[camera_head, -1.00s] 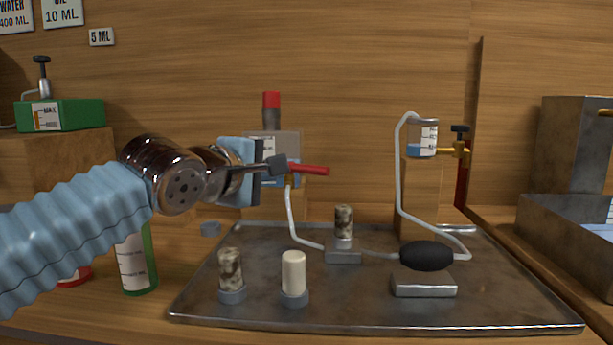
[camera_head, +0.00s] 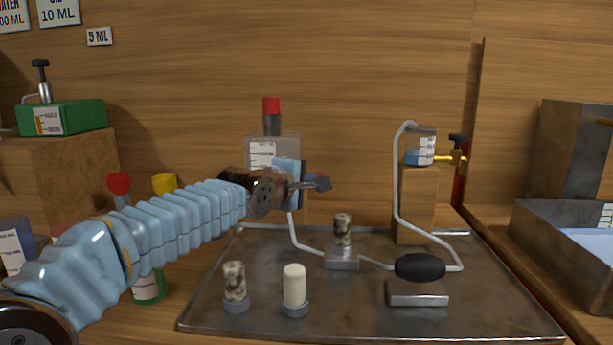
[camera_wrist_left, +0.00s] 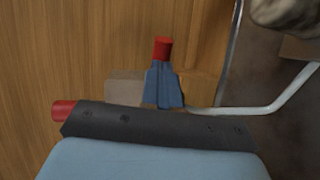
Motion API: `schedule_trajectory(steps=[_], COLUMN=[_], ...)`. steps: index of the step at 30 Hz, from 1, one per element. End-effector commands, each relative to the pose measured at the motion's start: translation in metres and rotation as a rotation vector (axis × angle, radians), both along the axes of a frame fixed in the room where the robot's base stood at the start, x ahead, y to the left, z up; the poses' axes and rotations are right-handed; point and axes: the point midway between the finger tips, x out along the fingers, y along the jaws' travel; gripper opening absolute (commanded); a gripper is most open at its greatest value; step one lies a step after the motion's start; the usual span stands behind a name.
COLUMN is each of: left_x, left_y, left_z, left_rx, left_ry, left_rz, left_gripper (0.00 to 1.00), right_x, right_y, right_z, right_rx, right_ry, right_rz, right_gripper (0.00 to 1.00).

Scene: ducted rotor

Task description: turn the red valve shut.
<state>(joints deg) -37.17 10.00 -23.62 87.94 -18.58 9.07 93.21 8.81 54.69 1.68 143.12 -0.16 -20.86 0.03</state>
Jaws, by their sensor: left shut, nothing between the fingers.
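My left gripper (camera_head: 318,184) reaches in from the left, in front of the clear tank (camera_head: 262,152) with the red cap (camera_head: 271,104). Its fingers are shut and empty, pointing right. In the left wrist view the fingers (camera_wrist_left: 164,86) are together, and a red handle end, seemingly the red valve's (camera_wrist_left: 163,48), shows just past their tips. I cannot tell whether they touch. In the head view the valve is hidden behind my gripper. A pale tube (camera_head: 292,232) runs down from there to the tray. My right gripper is not in view.
A metal tray (camera_head: 470,317) holds a white filter (camera_head: 294,285), two mottled ones (camera_head: 235,280) (camera_head: 342,228) and a black bulb (camera_head: 420,267). A wooden post (camera_head: 417,205) carries a small cup (camera_head: 420,150) beside a brass valve (camera_head: 452,158). A metal bin (camera_head: 560,235) stands right.

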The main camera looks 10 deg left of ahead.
Motion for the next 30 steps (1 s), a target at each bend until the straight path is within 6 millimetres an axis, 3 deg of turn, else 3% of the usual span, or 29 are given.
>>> schedule_trajectory(steps=[6, 13, 18, 30], left_x=[0.0, 0.015, 0.027, 0.027], left_y=[0.0, -0.013, -0.019, -0.017], left_z=[-0.001, -0.006, -0.001, 0.001], left_rx=[0.0, 0.002, 0.001, 0.001], left_ry=[0.0, -0.001, 0.001, -0.002], left_rz=[0.0, 0.001, 0.001, 0.002], left_gripper=[0.0, 0.0, 0.0, 0.0], right_x=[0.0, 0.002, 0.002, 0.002], right_y=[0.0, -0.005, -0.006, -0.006], right_z=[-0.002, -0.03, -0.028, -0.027], right_rx=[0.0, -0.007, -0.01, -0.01], right_ry=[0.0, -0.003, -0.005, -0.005], right_rz=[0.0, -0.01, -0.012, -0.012], right_gripper=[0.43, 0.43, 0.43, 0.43])
